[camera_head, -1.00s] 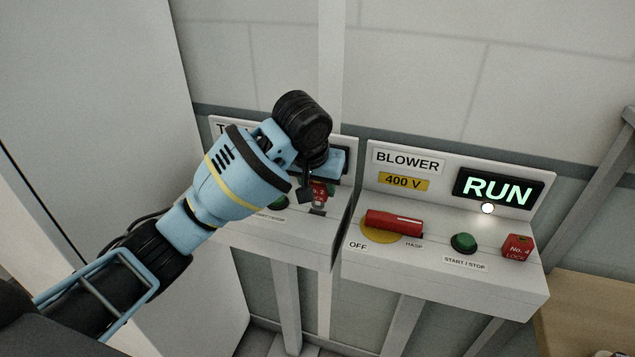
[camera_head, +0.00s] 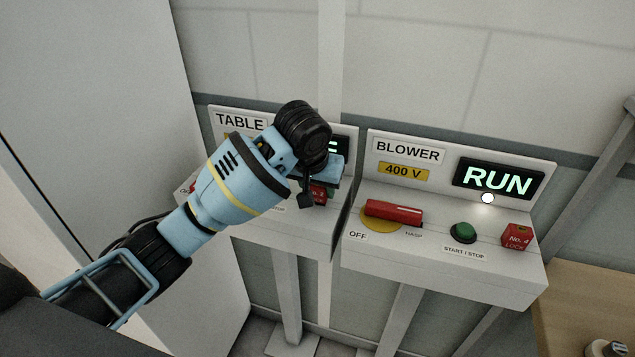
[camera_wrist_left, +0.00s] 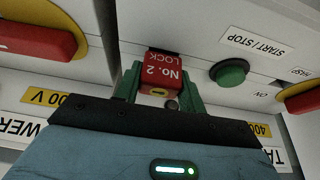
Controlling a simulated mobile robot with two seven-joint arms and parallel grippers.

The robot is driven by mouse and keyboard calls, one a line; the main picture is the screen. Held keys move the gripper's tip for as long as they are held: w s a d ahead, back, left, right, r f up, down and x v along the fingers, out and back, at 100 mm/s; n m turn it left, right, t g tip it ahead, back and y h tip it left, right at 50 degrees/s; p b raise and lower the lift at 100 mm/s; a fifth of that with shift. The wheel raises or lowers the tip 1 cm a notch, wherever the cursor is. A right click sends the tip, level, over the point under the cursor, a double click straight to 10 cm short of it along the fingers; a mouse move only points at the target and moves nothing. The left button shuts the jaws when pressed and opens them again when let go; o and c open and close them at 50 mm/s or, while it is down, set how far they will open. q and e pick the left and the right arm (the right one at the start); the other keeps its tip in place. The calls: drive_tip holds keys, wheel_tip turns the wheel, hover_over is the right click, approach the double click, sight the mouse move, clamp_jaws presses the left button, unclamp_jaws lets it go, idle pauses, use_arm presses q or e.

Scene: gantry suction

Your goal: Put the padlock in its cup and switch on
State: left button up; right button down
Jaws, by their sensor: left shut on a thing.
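The padlock (camera_wrist_left: 163,70) is a red block marked "No. 2 LOCK", upside down in the left wrist view. It sits between the green fingers of my left gripper (camera_wrist_left: 160,85), which are shut on it. In the head view my left gripper (camera_head: 318,190) is low over the right end of the TABLE panel (camera_head: 300,238), and a bit of red shows under it. I cannot make out a separate cup or whether the padlock touches one. The panel's green START/STOP button (camera_wrist_left: 229,72) and red switch handle (camera_wrist_left: 303,101) show in the wrist view. My right gripper is not in view.
The BLOWER panel (camera_head: 440,262) stands to the right, with a lit RUN display (camera_head: 498,180), a red handle (camera_head: 394,212), a green button (camera_head: 463,232) and a red "No. 4 LOCK" block (camera_head: 516,236). A wooden bench (camera_head: 575,300) is at lower right.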

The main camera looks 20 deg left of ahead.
use_arm(q)
drive_tip(key=shift+f, duration=0.35)
drive_tip(key=o, duration=1.1)
drive_tip(key=shift+o, duration=0.2)
drive_tip(key=shift+r, duration=0.15)
drive_tip(key=v, duration=0.7)
drive_tip(key=shift+s+r, duration=0.2)
drive_tip(key=shift+r, duration=0.1)
